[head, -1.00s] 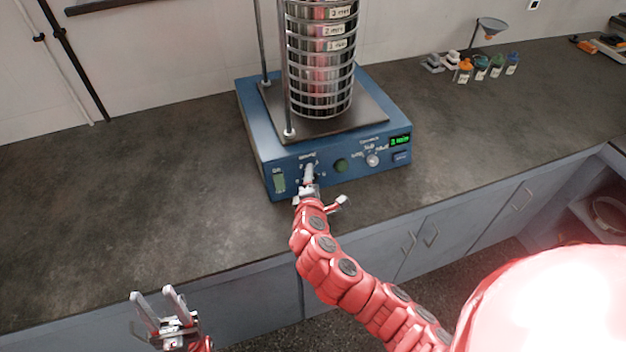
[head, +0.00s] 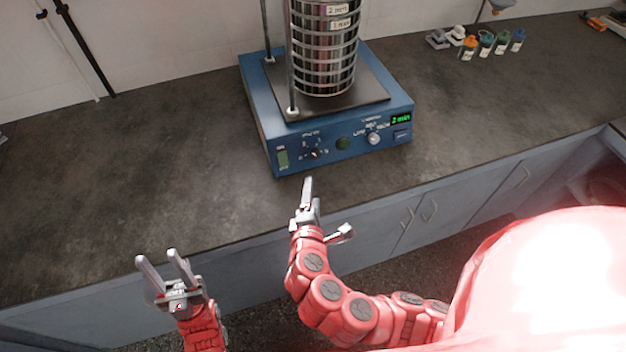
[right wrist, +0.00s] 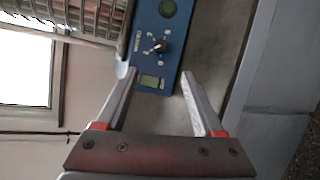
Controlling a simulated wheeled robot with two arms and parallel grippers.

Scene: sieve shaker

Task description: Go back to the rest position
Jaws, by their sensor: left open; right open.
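My right gripper (head: 307,190) is open and empty in the head view, in front of the blue sieve shaker and apart from it, near the counter's front edge. Its two open fingers also show in the right wrist view (right wrist: 160,95), with the shaker's panel beyond them. My left gripper (head: 160,262) is open and empty at the lower left of the head view, in front of the counter edge. The sieve shaker (head: 262,125) stands on the counter with a stack of metal sieves (head: 323,60) on it. Its green display (head: 401,118) reads 2 min.
The dark counter (head: 120,175) is clear to the left of the shaker. Several small capped bottles (head: 485,45) stand at the back right beside grey pieces (head: 438,38). Grey cabinets (head: 450,205) run below the counter's front edge.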

